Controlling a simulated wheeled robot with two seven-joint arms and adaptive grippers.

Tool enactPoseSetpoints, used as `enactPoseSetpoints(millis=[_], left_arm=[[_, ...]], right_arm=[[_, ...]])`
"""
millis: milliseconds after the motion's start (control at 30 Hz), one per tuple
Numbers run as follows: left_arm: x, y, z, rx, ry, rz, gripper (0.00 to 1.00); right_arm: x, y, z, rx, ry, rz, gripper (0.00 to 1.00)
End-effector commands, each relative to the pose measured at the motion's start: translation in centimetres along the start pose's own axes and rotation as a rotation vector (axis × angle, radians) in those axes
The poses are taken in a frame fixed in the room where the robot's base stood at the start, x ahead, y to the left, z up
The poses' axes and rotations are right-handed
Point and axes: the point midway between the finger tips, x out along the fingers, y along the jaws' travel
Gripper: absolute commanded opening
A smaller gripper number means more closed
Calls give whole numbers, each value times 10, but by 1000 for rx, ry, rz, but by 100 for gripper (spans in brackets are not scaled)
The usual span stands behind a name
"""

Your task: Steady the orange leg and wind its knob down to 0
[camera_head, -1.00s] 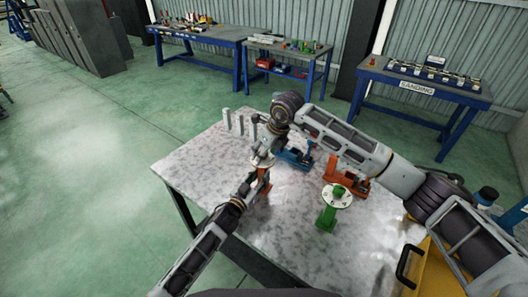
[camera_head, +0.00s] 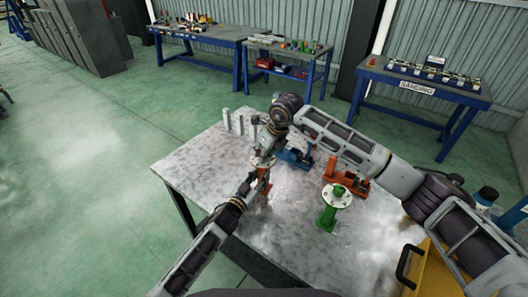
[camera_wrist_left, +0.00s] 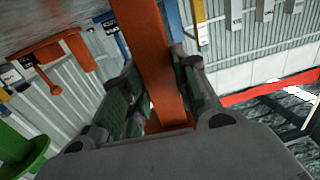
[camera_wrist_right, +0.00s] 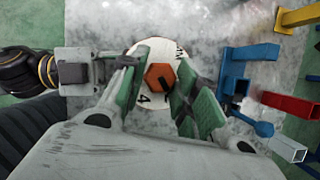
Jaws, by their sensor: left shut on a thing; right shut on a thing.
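The orange leg (camera_wrist_left: 160,60) stands upright on the table. My left gripper (camera_head: 258,186) is shut on its post, and the left wrist view shows the post between both fingers. The leg's orange hexagonal knob (camera_wrist_right: 158,78) sits on a white dial (camera_wrist_right: 142,103) with dark numerals, a 4 among them. My right gripper (camera_head: 265,158) is above the left one, pointing down. In the right wrist view its fingers are shut on the knob, one on each side. The 0 and the dial's pointer cannot be made out.
On the grey table (camera_head: 200,170) stand a green leg (camera_head: 328,215) with a white dial, a blue part (camera_head: 295,157), another orange part (camera_head: 345,182) and several upright grey bars (camera_head: 238,123). A yellow case (camera_head: 437,272) is at the right. The table's left side is clear.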

Motion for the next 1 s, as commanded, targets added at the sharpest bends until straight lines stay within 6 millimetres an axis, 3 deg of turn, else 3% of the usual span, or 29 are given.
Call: enactPoseSetpoints(millis=[467,1000], left_arm=[[0,0,0,0,-1,0,0],[0,0,1,1,-1,0,0]], right_arm=[[-1,-3,1,-125,0,49,7],[-1,-4,2,-442,0,180,7]])
